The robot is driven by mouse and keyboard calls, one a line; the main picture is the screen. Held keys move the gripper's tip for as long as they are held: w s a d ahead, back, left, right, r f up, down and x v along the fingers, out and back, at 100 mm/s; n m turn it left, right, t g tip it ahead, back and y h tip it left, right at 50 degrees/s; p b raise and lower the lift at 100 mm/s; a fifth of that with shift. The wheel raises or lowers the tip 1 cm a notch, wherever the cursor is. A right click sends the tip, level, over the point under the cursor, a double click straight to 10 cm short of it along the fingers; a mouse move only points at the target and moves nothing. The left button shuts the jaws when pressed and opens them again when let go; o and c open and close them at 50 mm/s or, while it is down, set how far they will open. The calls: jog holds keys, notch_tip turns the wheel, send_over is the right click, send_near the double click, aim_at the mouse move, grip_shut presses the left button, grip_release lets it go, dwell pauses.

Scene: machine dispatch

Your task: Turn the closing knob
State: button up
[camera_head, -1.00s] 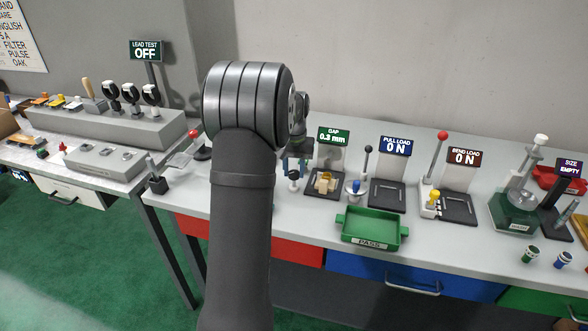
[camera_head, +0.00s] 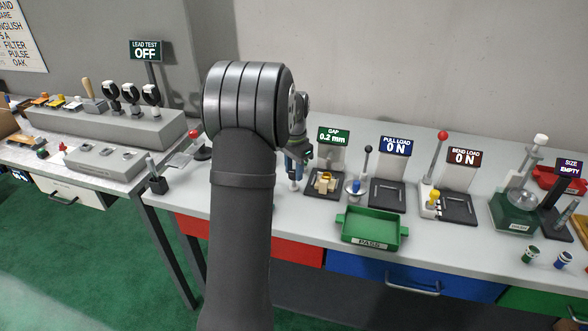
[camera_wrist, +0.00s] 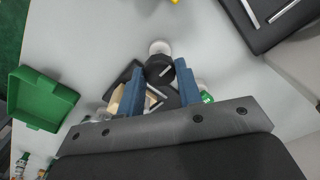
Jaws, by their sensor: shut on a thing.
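The closing knob (camera_wrist: 158,70) is black with a white line on top and sits between my blue fingertips in the wrist view. My gripper (camera_wrist: 160,75) is shut on it. In the head view my gripper (camera_head: 295,170) is left of the gap fixture (camera_head: 323,183), partly hidden by my arm. The fixture has a brass-coloured block on a black base. The green gap display (camera_head: 333,136) behind it reads 0.2 mm.
A green PASS tray (camera_head: 372,240) stands in front of the gap fixture. To the right are the pull-load station (camera_head: 387,195) and bend-load station (camera_head: 458,208), each with an upright lever. The front table strip beside the tray is clear.

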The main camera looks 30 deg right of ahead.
aim_at(294, 172)
dwell(0.5)
jog(key=o, duration=1)
notch_tip(294, 172, up, 18)
jog(key=shift+f, duration=0.25)
jog(key=shift+f, duration=0.15)
notch_tip(294, 172, down, 17)
jog(key=shift+f, duration=0.1)
dwell(0.4)
